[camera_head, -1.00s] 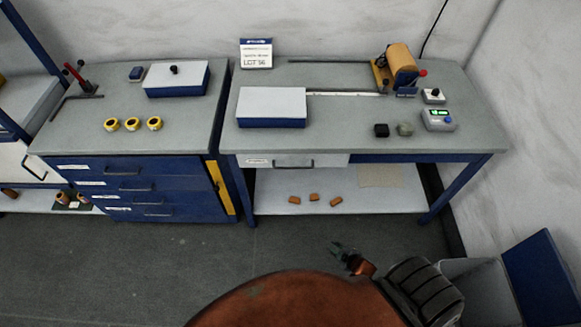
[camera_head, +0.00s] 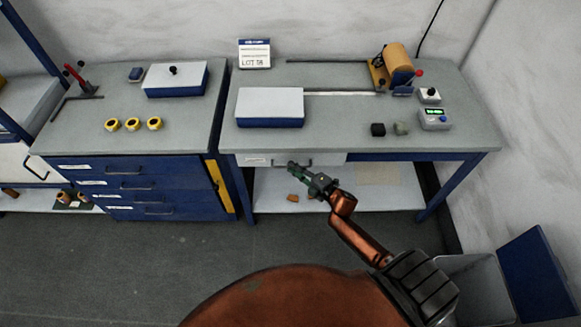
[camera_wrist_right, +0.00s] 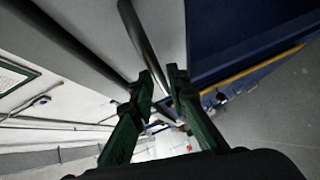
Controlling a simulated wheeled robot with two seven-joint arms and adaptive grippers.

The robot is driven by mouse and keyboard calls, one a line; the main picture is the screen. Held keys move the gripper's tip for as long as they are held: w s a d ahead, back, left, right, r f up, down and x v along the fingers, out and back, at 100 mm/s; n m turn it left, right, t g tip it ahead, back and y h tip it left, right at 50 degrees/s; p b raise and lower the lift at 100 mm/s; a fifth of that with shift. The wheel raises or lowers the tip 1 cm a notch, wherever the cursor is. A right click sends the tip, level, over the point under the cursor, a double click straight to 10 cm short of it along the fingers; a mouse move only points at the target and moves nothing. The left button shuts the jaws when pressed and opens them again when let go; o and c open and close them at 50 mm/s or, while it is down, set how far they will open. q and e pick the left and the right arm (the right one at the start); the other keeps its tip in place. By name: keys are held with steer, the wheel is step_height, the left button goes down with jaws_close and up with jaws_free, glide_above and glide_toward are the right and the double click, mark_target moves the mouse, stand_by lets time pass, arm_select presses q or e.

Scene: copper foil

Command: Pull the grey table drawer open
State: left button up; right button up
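The grey table drawer (camera_head: 256,160) is under the right-hand table's top, at its left end. Its front looks flush with the table frame. Its dark bar handle (camera_head: 308,162) is partly hidden by my right gripper (camera_head: 293,166), which reaches up to the handle from the lower right. In the right wrist view the two green fingers (camera_wrist_right: 160,82) stand apart. The dark handle bar (camera_wrist_right: 140,38) runs down toward the gap between them. I cannot tell whether the fingers touch it. My left gripper is not in view.
A blue drawer cabinet (camera_head: 150,188) stands just left of the table. Copper-coloured pieces (camera_head: 293,198) lie on the lower shelf (camera_head: 270,180), below the gripper. An open grey bin (camera_head: 470,285) stands at the lower right. The floor (camera_head: 150,265) before the drawer is clear.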

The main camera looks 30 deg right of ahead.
steer(key=shift+x, duration=0.95)
steer(key=shift+c, duration=0.2)
jaws_close()
